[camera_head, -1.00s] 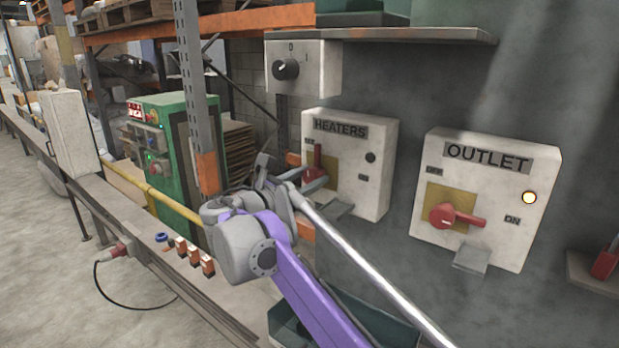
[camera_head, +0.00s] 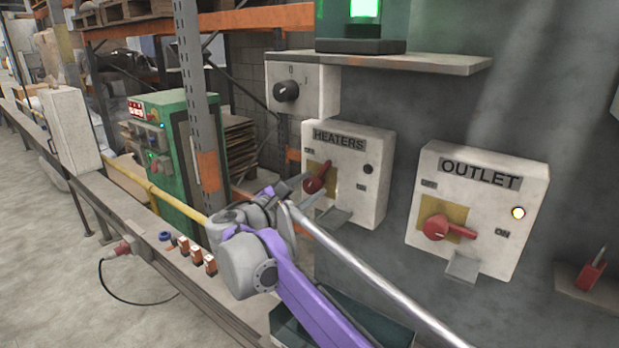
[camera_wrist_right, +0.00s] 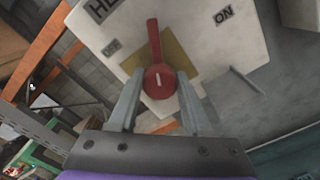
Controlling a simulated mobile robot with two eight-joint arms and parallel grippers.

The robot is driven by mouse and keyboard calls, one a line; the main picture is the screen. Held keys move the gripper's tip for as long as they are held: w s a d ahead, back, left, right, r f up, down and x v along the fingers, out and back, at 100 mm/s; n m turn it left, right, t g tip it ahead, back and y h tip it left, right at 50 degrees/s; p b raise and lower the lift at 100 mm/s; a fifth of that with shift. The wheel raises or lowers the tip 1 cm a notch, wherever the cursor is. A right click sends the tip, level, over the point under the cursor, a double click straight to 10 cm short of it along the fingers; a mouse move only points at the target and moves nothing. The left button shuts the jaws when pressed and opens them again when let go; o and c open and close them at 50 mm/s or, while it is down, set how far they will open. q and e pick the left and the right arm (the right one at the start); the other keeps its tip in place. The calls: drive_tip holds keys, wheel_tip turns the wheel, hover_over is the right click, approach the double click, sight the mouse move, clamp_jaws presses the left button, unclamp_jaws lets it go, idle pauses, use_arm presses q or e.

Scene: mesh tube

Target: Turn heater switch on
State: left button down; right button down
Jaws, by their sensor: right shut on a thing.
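The HEATERS box (camera_head: 376,198) is a white panel on the grey wall with a red rotary switch (camera_head: 318,178) on a yellow plate. The switch handle tilts to the upper right in the head view. In the right wrist view the red switch (camera_wrist_right: 158,76) points up between the OFF label and the ON label (camera_wrist_right: 223,14). My right gripper (camera_head: 297,193) is at the switch. Its two fingers stand on either side of the red knob, shut on it. The small lamp (camera_head: 368,169) on the box looks dark. My left gripper is not in view.
The OUTLET box (camera_head: 478,250) with its red switch and lit lamp is to the right. A grey box with a black knob (camera_head: 286,91) is above left. A shelf (camera_head: 430,62) carries a lit green lamp (camera_head: 364,8). A metal ledge sticks out below the HEATERS switch.

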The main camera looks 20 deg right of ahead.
drive_tip(key=m+p, duration=0.4)
drive_tip(key=m, duration=0.2)
drive_tip(key=shift+r, duration=0.2)
drive_tip(key=m+p, duration=0.2)
drive_tip(key=m, duration=0.1)
drive_tip(key=shift+m, duration=0.4)
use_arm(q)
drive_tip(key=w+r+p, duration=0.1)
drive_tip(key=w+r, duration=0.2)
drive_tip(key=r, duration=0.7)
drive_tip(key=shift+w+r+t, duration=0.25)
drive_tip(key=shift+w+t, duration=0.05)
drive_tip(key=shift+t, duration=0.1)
use_arm(e)
drive_tip(key=shift+f+m, duration=0.2)
drive_tip(key=shift+m, duration=1)
drive_tip(key=shift+f, duration=0.1)
drive_tip(key=shift+c, duration=1.7)
unclamp_jaws()
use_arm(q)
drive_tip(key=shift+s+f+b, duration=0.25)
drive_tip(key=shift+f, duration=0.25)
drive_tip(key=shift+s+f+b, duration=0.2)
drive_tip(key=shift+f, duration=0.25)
use_arm(e)
drive_tip(key=v, duration=1)
drive_tip(key=shift+s+a, duration=0.3)
